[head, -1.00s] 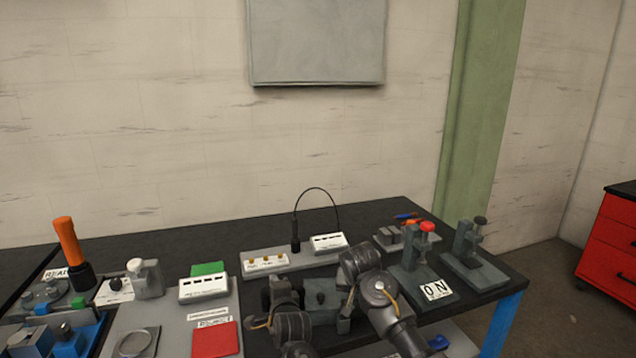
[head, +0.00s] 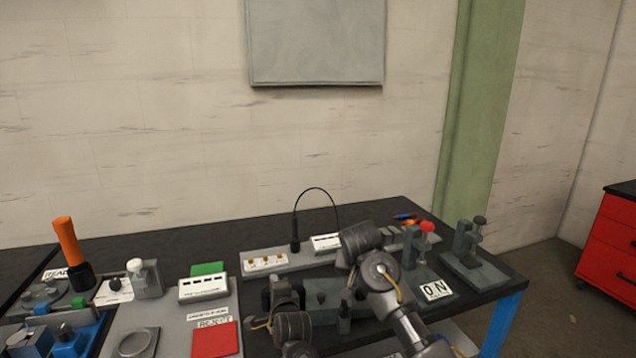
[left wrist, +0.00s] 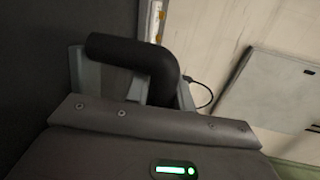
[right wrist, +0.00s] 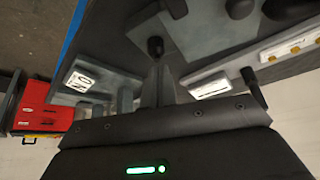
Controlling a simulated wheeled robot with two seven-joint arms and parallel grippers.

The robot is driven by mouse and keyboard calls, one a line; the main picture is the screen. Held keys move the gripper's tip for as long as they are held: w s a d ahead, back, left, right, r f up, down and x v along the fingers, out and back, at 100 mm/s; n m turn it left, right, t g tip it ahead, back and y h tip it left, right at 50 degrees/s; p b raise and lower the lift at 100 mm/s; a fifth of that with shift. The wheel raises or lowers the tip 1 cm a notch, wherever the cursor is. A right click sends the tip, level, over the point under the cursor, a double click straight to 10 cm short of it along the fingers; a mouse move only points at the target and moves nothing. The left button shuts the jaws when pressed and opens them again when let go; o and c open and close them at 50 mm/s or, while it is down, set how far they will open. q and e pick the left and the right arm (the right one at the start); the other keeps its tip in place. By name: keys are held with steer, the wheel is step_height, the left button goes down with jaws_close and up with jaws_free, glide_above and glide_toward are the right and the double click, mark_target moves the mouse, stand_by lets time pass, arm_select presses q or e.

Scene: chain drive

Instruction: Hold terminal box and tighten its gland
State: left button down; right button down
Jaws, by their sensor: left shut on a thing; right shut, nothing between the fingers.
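A dark grey-green block (head: 323,288), which I take for the terminal box, sits near the front of the bench. It also shows in the right wrist view (right wrist: 200,32). My left gripper (head: 268,292) is at its left side. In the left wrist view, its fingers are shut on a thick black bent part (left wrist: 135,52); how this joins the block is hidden. My right gripper (right wrist: 157,88) is shut and empty. A small black knob (right wrist: 155,46) shows just beyond its fingertips, apparently apart from them. I cannot clearly tell which part is the gland.
A white-labelled strip with brass terminals (head: 265,262) and a looped black cable (head: 318,190) lie behind the block. An ON-marked stand (head: 437,290) with a red knob and another stand (head: 480,270) are to the right. A red plate (head: 215,340) lies left. Bare bench is at the back.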

mark_target(358, 298)
steer(key=shift+r, duration=0.15)
steer(key=shift+d+f, duration=0.2)
steer(key=shift+f, duration=0.8)
steer(key=shift+d+f, duration=0.25)
steer(key=shift+f, duration=0.8)
steer(key=shift+d+f, duration=0.2)
steer(key=shift+f, duration=0.8)
steer(key=shift+w, duration=0.3)
steer(key=shift+w+a, duration=0.15)
steer(key=shift+a, duration=0.35)
steer(key=shift+s+a, duration=0.15)
steer(key=shift+s, duration=0.25)
step_height(358, 298, up, 6)
